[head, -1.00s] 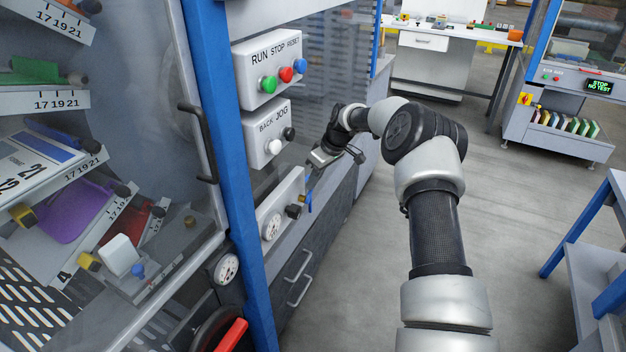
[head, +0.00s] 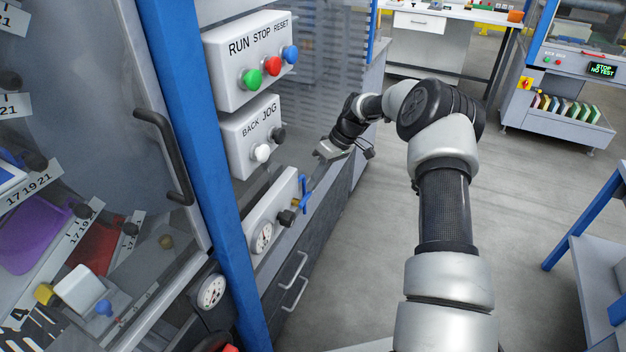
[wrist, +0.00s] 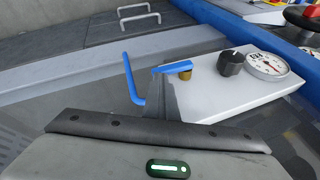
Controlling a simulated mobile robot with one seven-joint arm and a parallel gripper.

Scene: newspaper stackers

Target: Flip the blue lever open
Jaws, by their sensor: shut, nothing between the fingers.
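The blue lever (head: 304,191) is on the front of the lowest white control box (head: 266,211), beside a black knob and a gauge. In the wrist view, a bent blue rod of the lever (wrist: 130,78) shows left of my fingers, and a blue bar runs right to a brass fitting (wrist: 185,73). My fingers hide the part between. My gripper (head: 314,182) is shut and empty, its tip right at the lever; it also shows in the wrist view (wrist: 163,80). I cannot tell whether it touches the lever.
Above are boxes with RUN, STOP, RESET buttons (head: 252,79) and BACK, JOG buttons (head: 261,152). A blue post (head: 190,150) and black door handle (head: 165,155) stand left. Drawers with metal handles (head: 293,270) lie below. Open floor (head: 370,250) is to the right.

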